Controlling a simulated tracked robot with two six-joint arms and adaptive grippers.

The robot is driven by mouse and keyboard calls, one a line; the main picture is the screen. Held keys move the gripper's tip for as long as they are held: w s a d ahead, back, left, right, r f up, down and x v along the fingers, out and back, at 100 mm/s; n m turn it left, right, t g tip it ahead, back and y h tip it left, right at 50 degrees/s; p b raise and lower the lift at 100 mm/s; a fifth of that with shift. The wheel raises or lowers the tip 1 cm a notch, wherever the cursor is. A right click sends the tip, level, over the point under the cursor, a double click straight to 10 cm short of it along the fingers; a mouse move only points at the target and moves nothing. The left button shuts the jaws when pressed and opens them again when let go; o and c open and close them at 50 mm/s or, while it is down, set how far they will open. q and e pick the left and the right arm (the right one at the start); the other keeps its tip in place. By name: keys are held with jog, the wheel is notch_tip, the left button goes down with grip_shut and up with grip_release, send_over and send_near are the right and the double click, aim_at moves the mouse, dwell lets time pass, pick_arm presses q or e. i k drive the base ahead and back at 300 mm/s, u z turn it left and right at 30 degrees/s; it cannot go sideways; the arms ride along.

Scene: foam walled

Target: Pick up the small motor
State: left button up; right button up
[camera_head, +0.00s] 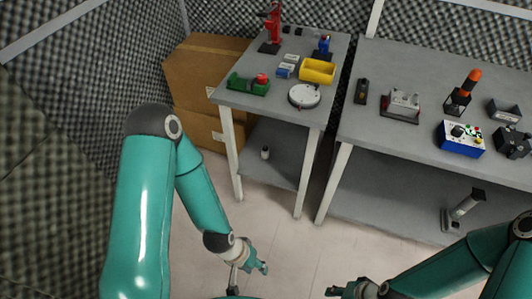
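I cannot tell for certain which item is the small motor. A green item with a red part (248,84) lies at the front left of the left table. A small blue and black item (323,46) stands at that table's back right. A grey machine-like item (402,104) sits on the right table. My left gripper (262,267) hangs low over the floor in front of the left table, apart from every item. My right gripper (337,291) is at the bottom edge, partly cut off, also away from the tables. No held object shows in either; the fingers are too small to read.
The left table (235,99) also bears a yellow bin (317,71), a white round plate (304,95) and a red stand (273,28). The right table (353,129) bears a blue control box (461,138) and an orange-topped item (464,90). Cardboard boxes (190,75) stand left. Floor in front is clear.

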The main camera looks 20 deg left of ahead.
aim_at(265, 150)
jog(key=u, duration=0.05)
jog(key=i, duration=0.6)
jog(key=u, duration=1.1)
